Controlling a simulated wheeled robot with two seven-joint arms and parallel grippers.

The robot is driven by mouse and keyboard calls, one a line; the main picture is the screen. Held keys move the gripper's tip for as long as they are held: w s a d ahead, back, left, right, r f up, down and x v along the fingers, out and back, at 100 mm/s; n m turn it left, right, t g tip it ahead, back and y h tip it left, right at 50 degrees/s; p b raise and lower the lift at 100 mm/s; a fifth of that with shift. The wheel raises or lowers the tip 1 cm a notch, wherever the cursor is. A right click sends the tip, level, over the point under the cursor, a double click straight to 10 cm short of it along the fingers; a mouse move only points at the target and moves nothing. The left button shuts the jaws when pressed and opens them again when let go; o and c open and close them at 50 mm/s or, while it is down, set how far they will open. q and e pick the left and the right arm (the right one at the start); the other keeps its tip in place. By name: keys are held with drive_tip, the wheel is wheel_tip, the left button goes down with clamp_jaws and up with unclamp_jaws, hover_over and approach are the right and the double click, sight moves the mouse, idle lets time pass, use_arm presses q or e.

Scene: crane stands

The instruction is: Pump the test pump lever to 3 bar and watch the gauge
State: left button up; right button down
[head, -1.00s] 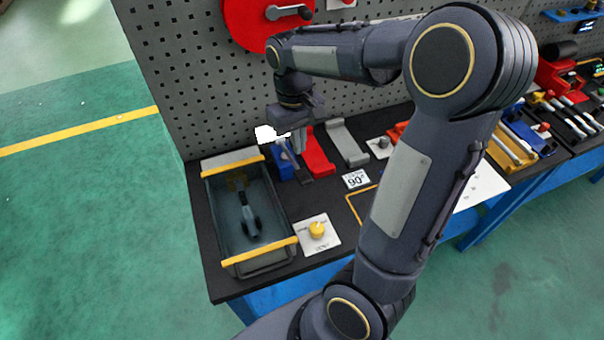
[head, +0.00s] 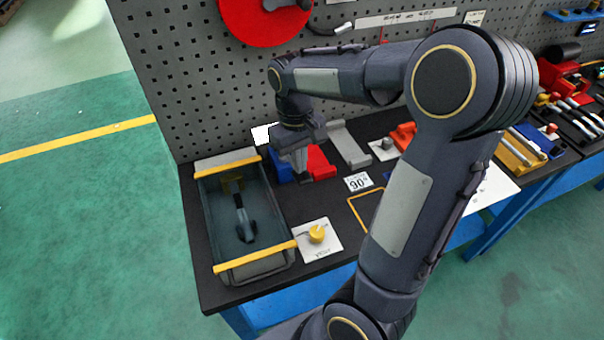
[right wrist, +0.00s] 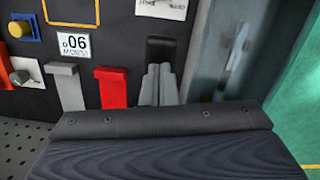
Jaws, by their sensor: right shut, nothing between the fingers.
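The grey tub (head: 277,268) with yellow bars across its top, apparently the test pump, stands at the bench's left end. A dark lever-like part (head: 244,219) lies inside it, and the tub also shows in the right wrist view (right wrist: 206,60). I cannot make out a gauge face. My right gripper (head: 303,176) points down, right of the tub's back corner and in front of the blue block (head: 281,164). In the right wrist view its fingers (right wrist: 161,45) are together, with nothing between them. My left gripper is not in view.
A red block (head: 320,161) and a grey block (head: 349,145) stand just right of the gripper. A pegboard (head: 180,95) rises behind.

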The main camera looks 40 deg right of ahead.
sight(290, 159)
drive_tip(key=shift+f+b, duration=1.6)
drive_tip(key=shift+f, duration=0.7)
drive_tip(key=shift+r, duration=0.1)
drive_tip(key=shift+w+r+p, duration=0.15)
drive_tip(key=shift+w+p, duration=0.05)
drive_tip(key=shift+p, duration=0.15)
drive_tip(key=w, duration=0.1)
drive_tip(key=w+p, duration=0.1)
drive_tip(key=shift+w+d+r, duration=0.15)
drive_tip(key=shift+w+r, duration=0.15)
drive_tip(key=shift+r, duration=0.05)
